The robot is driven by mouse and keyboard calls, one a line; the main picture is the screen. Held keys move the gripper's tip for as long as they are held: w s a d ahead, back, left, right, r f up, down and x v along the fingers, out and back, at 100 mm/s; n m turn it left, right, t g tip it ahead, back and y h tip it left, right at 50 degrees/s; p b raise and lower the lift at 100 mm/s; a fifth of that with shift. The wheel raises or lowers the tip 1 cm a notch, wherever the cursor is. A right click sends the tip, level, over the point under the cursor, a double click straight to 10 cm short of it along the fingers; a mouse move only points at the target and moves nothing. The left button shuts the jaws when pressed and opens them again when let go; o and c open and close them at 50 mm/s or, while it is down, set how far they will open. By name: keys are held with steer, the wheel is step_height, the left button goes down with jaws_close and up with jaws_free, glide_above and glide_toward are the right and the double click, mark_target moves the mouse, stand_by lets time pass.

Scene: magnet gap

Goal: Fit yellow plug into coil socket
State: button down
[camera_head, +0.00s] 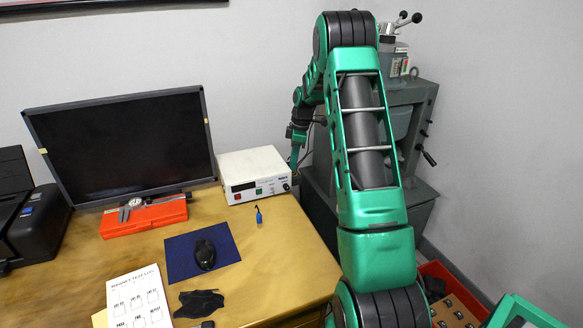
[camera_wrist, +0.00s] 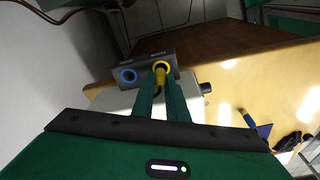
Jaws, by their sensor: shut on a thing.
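In the wrist view my gripper (camera_wrist: 160,84) is shut on the yellow plug (camera_wrist: 159,81), which sits between the two green fingertips. The plug's tip is at the yellow-ringed coil socket (camera_wrist: 162,65) on a small grey block. It appears lined up with the ring; I cannot tell whether it is touching or inside. A blue-ringed socket (camera_wrist: 127,76) is left of it on the same block.
The white instrument (camera_head: 254,174) stands at the desk's back right corner. A blue plug (camera_head: 259,215) lies in front of it. A large grey machine (camera_head: 400,140) stands behind my arm. The desk (camera_head: 270,270) holds a monitor (camera_head: 122,145), red case (camera_head: 143,217) and mouse (camera_head: 204,254).

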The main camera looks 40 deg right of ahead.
mark_target(298, 174)
steer(key=shift+f, duration=0.65)
steer(key=shift+f, duration=0.1)
steer(key=c, duration=1.7)
jaws_free()
steer(key=shift+c, duration=0.2)
step_height(298, 174, up, 12)
steer(key=s+d, duration=0.1)
steer(key=s+a+r+m, duration=0.5)
steer(key=s+a+r, duration=0.15)
steer(key=s, duration=0.45)
steer(key=s+a+f+m, duration=0.1)
steer(key=s+a+m, duration=0.3)
steer(key=s, duration=0.6)
steer(key=s+a+f+m, duration=0.1)
steer(key=s+a+m, duration=0.2)
steer(key=s, duration=0.7)
steer(key=s+a+f+m+g+h, duration=0.1)
steer(key=s+a+m, duration=0.3)
steer(key=s, duration=0.6)
steer(key=shift+s+a+f+m, duration=0.25)
steer(key=shift+a+f+m, duration=0.1)
steer(key=shift+a, duration=0.65)
